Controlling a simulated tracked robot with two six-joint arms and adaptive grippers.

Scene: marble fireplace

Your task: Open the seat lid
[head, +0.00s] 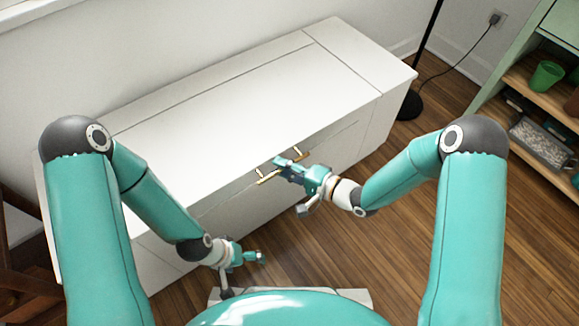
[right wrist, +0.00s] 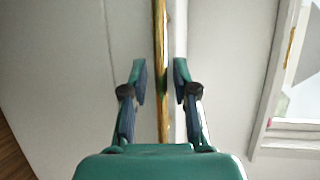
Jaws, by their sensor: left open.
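The white bench's seat lid (head: 230,110) is the large flat panel on top, lying flat and closed in the head view. A brass bar handle (head: 268,177) is at the lid's front edge. My right gripper (head: 288,164) is at the handle. In the right wrist view, its two fingers (right wrist: 161,82) are apart on either side of the brass bar (right wrist: 160,40), with visible gaps. In the head view the gripper hides the middle of the handle. My left gripper (head: 259,257) is open and empty, low in front of the bench, away from the handle.
A black lamp pole and round base (head: 408,105) stand on the wooden floor by the bench's right end. A green shelf unit (head: 510,55) with a green cup (head: 546,75) is at the right. The bench top is clear.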

